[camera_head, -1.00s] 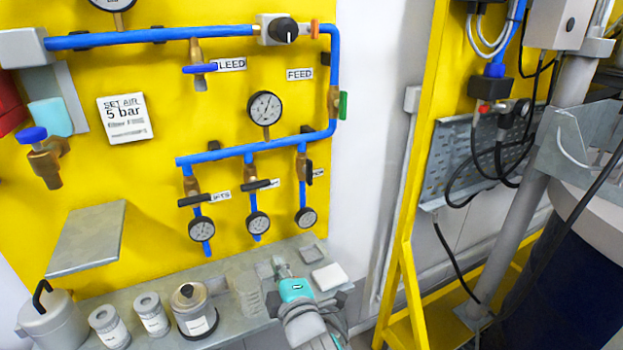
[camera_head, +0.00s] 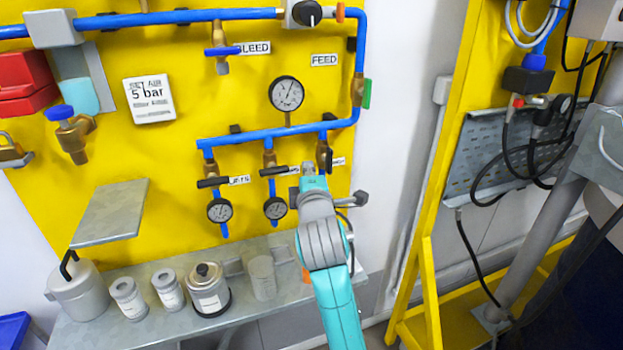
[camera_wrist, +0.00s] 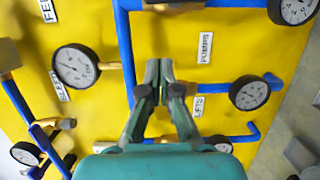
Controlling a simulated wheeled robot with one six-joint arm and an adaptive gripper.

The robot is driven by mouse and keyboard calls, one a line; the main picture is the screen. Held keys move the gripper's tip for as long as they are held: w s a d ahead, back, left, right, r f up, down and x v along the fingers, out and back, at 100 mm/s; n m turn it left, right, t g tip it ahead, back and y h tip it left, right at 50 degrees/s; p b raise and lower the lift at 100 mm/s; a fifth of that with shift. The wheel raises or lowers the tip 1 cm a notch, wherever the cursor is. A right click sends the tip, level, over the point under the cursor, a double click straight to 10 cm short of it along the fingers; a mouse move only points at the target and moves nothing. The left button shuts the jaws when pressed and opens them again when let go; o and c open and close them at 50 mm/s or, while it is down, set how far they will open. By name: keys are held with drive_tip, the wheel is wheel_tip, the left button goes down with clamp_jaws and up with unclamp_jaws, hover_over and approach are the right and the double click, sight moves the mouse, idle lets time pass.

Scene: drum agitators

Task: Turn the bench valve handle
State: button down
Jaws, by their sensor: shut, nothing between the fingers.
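Three small valves hang from the lower blue pipe (camera_head: 280,135) on the yellow panel. The right one has a dark handle (camera_head: 329,158) pointing along its vertical pipe; its label is partly hidden, so I cannot read it as bench. The left handle (camera_head: 212,183) and middle handle (camera_head: 273,171) lie across their pipes. My gripper (camera_head: 309,170) is in front of the panel, just left of the right handle, and hides that valve's gauge. In the wrist view my gripper (camera_wrist: 160,68) is shut and empty, its tips over yellow panel beside the PUMPS label (camera_wrist: 205,47). Contact with a handle cannot be told.
Below is a grey shelf (camera_head: 80,335) with a kettle-like pot (camera_head: 77,290) and several cans. A slanted grey plate (camera_head: 110,212) juts out at left. A yellow frame post (camera_head: 450,130) stands at right. A gauge (camera_wrist: 250,93) sits right of my fingers.

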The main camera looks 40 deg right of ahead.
sight(329, 161)
drive_tip(key=shift+w+d, duration=0.4)
drive_tip(key=shift+d, duration=0.6)
drive_tip(key=shift+w+d, duration=0.45)
drive_tip(key=shift+d, duration=0.5)
drive_tip(key=shift+w+d, duration=0.4)
drive_tip(key=shift+d, duration=0.6)
